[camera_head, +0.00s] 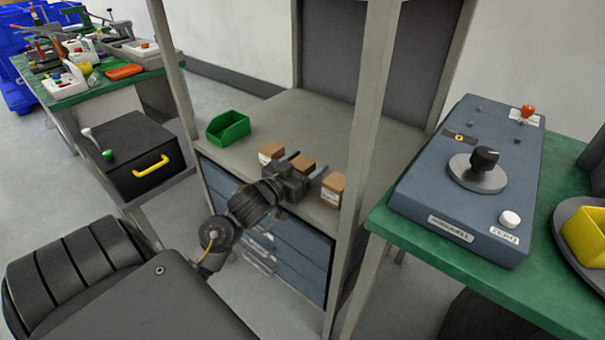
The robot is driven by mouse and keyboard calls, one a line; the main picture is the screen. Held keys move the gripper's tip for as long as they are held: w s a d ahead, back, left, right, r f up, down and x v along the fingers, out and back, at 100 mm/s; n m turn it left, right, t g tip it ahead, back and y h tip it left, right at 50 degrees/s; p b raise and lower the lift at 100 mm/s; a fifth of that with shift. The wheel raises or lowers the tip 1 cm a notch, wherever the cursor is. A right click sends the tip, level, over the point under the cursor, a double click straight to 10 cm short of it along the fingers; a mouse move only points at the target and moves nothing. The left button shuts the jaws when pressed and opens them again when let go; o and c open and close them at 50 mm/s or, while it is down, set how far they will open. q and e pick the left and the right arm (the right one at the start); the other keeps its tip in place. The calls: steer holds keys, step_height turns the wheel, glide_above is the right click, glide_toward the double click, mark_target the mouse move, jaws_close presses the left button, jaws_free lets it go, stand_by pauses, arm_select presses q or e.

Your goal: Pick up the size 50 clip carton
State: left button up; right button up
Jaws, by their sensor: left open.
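Three small brown cartons stand in a row on the grey top of the rack cabinet (262,118): a left carton (271,150), a middle carton (303,163) and a right carton (333,187). The left and right ones show white labels, too small to read, so I cannot tell which is size 50. My left gripper (303,172) is open at the middle carton, its fingers reaching over the cabinet top. The gripper body hides the middle carton's lower front. I cannot tell whether the fingers touch it. My right gripper is not in view.
A green bin (228,127) sits left of the cartons. Rack posts rise beside the cabinet, one close to the right carton. A blue-grey console (470,180) stands on a green bench at right. A black box (132,158) with a yellow handle is at left.

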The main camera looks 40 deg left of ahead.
arm_select(q)
steer(key=shift+w, duration=0.2)
steer(key=c, duration=1.1)
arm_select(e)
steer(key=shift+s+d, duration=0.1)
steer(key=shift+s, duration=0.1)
